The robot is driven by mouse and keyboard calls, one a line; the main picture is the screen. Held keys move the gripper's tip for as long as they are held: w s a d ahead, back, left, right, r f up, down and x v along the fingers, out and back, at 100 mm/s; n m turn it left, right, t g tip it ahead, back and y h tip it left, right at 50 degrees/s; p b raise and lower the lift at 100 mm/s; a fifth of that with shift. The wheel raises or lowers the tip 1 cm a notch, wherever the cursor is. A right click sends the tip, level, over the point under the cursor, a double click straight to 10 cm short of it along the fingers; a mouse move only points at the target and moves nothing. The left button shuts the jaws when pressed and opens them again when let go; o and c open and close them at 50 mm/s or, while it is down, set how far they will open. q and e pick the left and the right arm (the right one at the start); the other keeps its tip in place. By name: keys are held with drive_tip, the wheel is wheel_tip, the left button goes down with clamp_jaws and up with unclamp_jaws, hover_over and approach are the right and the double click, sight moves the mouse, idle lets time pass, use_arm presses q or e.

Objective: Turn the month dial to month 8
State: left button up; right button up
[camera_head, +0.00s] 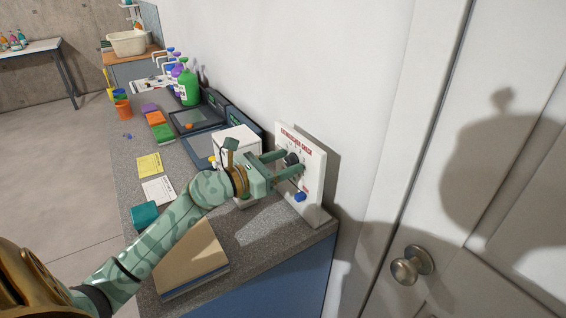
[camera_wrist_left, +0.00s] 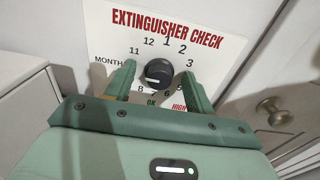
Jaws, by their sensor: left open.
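The white extinguisher check panel (camera_head: 312,205) stands upright against the wall at the counter's end. Its black round month dial (camera_head: 291,159) shows clearly in the left wrist view (camera_wrist_left: 158,73), ringed by month numbers. A pale mark shows on the dial's lower left part, but I cannot tell exactly which number it points to. The 8 (camera_wrist_left: 141,88) is printed at the dial's lower left. My left gripper (camera_wrist_left: 158,71) is open, one finger on each side of the dial; contact is unclear. The fingers hide some numbers at left and right. My right gripper is out of view.
A blue piece (camera_head: 300,197) sits low on the panel. A white box (camera_head: 236,140) stands close behind my left gripper. A tan book (camera_head: 192,262) and a teal block (camera_head: 144,214) lie on the counter. The white door's knob (camera_head: 411,265) is at right.

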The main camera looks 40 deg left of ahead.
use_arm(q)
drive_tip(key=c, duration=0.9)
drive_tip(key=shift+c, duration=0.2)
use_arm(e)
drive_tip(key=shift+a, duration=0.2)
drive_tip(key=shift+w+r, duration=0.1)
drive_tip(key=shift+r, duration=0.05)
